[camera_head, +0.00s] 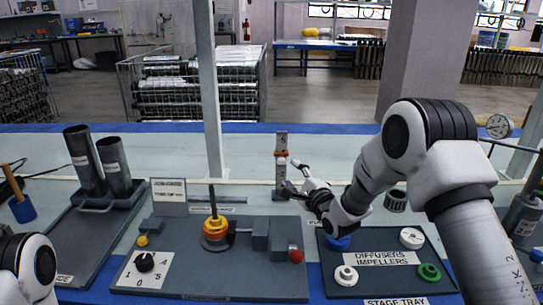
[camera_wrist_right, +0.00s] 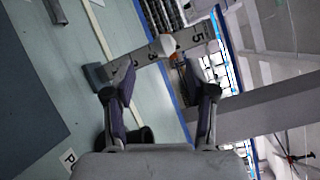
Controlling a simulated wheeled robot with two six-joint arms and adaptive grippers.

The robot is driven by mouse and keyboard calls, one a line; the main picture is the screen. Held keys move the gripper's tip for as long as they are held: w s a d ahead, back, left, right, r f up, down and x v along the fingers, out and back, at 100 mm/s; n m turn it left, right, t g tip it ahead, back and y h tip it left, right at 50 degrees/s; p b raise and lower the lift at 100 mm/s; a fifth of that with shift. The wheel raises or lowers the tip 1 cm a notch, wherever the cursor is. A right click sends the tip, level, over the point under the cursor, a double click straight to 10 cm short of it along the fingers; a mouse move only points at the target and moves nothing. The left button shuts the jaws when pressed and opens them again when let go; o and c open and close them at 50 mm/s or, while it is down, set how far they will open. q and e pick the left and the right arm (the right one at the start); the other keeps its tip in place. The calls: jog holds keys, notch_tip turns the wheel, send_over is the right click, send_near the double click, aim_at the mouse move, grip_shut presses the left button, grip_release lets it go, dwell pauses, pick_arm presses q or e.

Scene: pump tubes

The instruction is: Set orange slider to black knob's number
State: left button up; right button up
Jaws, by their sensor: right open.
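The black knob (camera_head: 144,262) sits on a white number plate (camera_head: 130,277) at the front left of the dark board. The number it points at is too small to tell. An upright grey scale post (camera_head: 281,140) stands behind the board; in the right wrist view (camera_wrist_right: 137,58) it carries numbers, with a 5 near its far end. The orange slider (camera_wrist_right: 173,56) shows small on the post, partly hidden by a pale rounded piece (camera_wrist_right: 168,42). My right gripper (camera_head: 292,177) is open beside the post; its fingers (camera_wrist_right: 158,72) point towards it, apparently holding nothing. My left gripper is out of view.
An orange and yellow ring stack (camera_head: 215,232) with a black rod stands on the board, near a red knob (camera_head: 296,256). Metal tubes (camera_head: 115,165) stand at left. The stage tray (camera_head: 400,284) with several impellers lies below my right arm. A pale frame post (camera_head: 209,90) rises behind.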

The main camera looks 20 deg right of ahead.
aim_at(284, 165)
jog(key=shift+w+a+r, duration=0.2)
jog(key=shift+w, duration=0.45)
jog(key=w, duration=0.3)
jog(key=w+a+b, duration=0.1)
jog(key=w, duration=0.1)
jog(key=shift+w, duration=0.35)
jog(key=shift+r, duration=0.1)
grip_shut()
